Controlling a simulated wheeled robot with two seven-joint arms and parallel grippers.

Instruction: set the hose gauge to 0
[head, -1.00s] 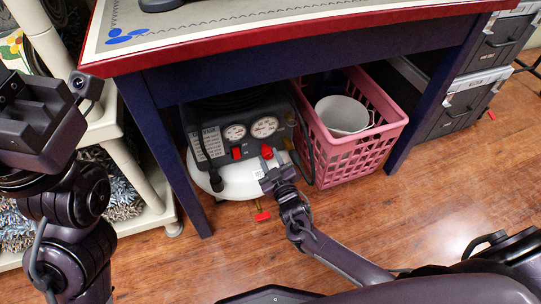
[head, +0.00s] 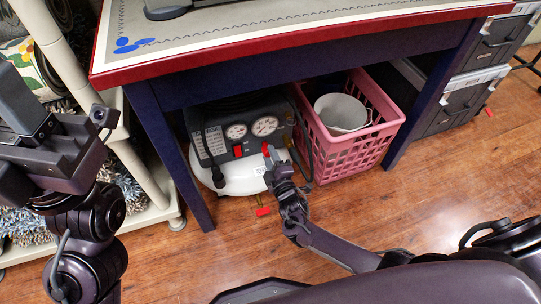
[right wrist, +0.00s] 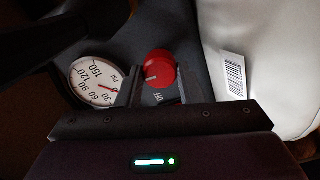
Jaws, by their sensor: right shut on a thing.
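A compressor (head: 240,180) with a white tank and dark panel sits under the table. Its panel has a smaller left gauge (head: 236,131), a larger right gauge (head: 265,125) and two red knobs, a left knob (head: 238,151) and a right knob (head: 266,149). My right gripper (head: 273,164) is at the right knob. In the right wrist view, my right gripper (right wrist: 158,92) has its fingers around the red knob (right wrist: 160,68), beside a PSI gauge (right wrist: 94,80) with a red needle; the exact reading is unclear. My left gripper (head: 30,120) is raised at the left, apart from everything.
A pink basket (head: 345,150) with a white bucket (head: 342,112) stands right of the compressor. The table (head: 300,50) overhangs both, with a dark leg (head: 172,150) at left. A pale shelf (head: 150,190) is further left.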

